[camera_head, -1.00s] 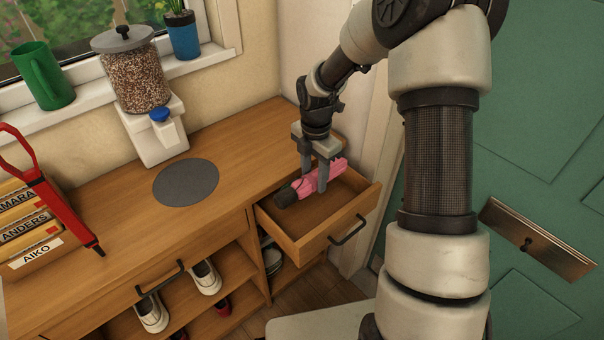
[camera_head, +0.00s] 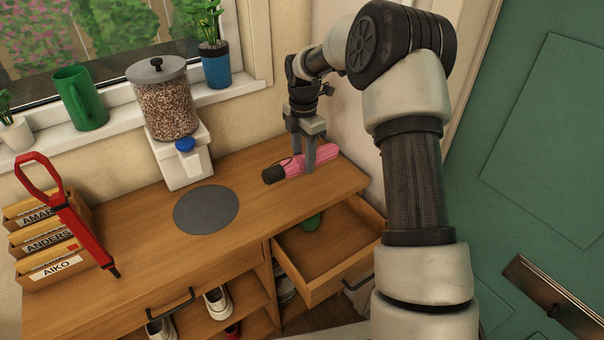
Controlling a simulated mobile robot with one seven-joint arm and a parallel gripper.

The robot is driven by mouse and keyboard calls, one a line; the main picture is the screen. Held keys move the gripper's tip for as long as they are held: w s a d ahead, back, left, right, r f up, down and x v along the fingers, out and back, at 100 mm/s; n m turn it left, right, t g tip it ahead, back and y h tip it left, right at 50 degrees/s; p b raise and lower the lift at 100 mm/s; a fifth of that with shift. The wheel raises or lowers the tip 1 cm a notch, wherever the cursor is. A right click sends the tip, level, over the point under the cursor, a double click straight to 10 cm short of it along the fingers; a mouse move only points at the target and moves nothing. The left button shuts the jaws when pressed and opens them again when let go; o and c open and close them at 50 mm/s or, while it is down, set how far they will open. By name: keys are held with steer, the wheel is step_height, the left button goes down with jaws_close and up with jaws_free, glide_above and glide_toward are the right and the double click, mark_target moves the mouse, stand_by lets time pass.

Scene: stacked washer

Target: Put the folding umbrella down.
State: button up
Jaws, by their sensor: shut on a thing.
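The folding umbrella (camera_head: 286,169) is pink with a dark handle end at its left. My gripper (camera_head: 305,165) is shut on it, fingers pointing down on either side of its body. The umbrella lies roughly level, at the right end of the wooden cabinet top (camera_head: 250,240), behind the open drawer (camera_head: 318,290). I cannot tell whether it touches the top or hangs just above it. A small green object (camera_head: 311,223) lies at the back of the drawer, otherwise bare.
A round grey mat (camera_head: 206,209) lies empty on the cabinet top. A grain dispenser (camera_head: 168,105) stands behind it. The green door (camera_head: 550,130) is at the right.

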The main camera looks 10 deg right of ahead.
mark_target(303, 171)
steer(key=shift+f+b, duration=0.35)
steer(key=shift+f, duration=2.15)
steer(key=shift+f, duration=0.2)
steer(key=o, duration=1.3)
steer(key=shift+r, duration=0.1)
